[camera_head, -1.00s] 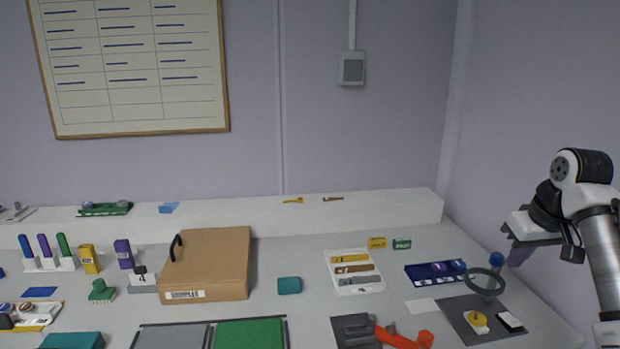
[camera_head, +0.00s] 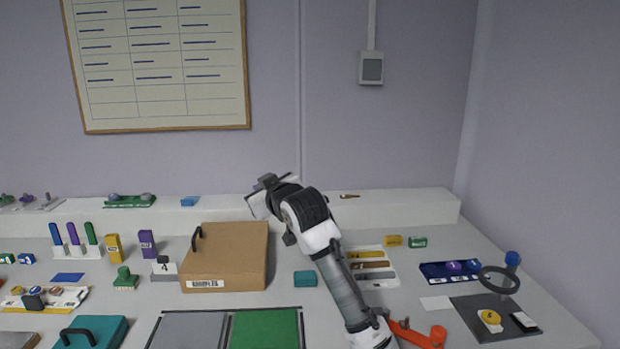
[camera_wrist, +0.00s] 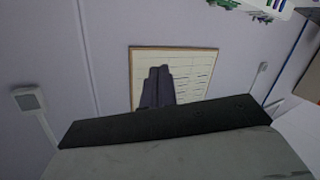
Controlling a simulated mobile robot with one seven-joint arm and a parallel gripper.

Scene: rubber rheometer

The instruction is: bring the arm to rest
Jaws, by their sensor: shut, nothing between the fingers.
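My arm stands over the middle of the bench in the head view, raised above the bench top. My gripper (camera_head: 256,187) is at its upper left end, in front of the wall and the back ledge, and partly hidden by my own wrist. In the wrist view my gripper (camera_wrist: 158,75) shows as two dark fingers pressed together, with nothing between them. The framed chart (camera_wrist: 190,60) on the wall lies behind the fingers there. The fingers look clear of all objects.
A cardboard box (camera_head: 225,258) stands left of my arm. A teal block (camera_head: 305,279), a card with several tools (camera_head: 385,283) and an orange-red tool (camera_head: 420,336) lie near it. A blue tray (camera_head: 435,272) and a ring stand (camera_head: 500,281) are at the right.

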